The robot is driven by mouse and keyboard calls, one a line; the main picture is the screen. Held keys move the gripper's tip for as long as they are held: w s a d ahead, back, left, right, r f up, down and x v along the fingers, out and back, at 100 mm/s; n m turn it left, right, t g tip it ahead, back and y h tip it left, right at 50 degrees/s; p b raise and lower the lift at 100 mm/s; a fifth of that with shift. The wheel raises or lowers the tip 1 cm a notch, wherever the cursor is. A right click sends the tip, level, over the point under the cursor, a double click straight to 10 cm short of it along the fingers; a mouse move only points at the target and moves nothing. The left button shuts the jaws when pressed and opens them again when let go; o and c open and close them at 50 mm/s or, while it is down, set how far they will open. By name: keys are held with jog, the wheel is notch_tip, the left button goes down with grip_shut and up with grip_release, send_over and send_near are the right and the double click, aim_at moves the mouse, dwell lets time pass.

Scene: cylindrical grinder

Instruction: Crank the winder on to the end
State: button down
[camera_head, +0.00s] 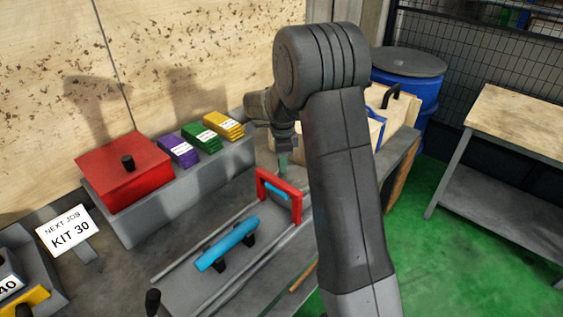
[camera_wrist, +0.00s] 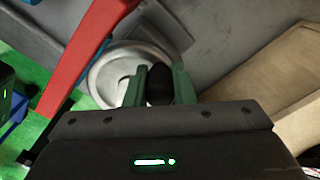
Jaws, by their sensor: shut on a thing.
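In the wrist view the winder is a round pale grey metal wheel (camera_wrist: 108,78) with a black knob (camera_wrist: 159,84). The two green fingers of my gripper (camera_wrist: 160,84) stand on either side of the knob and are shut on it. In the head view my gripper (camera_head: 284,162) points down behind the red frame (camera_head: 280,194). My arm hides the wheel there. The red frame also shows in the wrist view (camera_wrist: 85,50), to the left of the wheel.
A blue bar (camera_head: 228,243) rests on black supports between two rails. A sign (camera_head: 66,231) reads "NEXT JOB KIT 30". A blue drum (camera_head: 415,88) and a wooden-topped table (camera_head: 516,119) stand at right.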

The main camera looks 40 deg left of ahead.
jog(key=shift+r, duration=0.1)
jog(key=c, duration=1.2)
grip_release()
jog(key=shift+c, duration=0.2)
notch_tip(320, 180, up, 14)
jog(key=b, duration=0.1)
jog(key=shift+f, duration=0.2)
notch_tip(320, 180, down, 14)
jog(key=shift+r+p, duration=0.1)
jog(key=shift+p, duration=0.4)
jog(key=shift+r, duration=0.1)
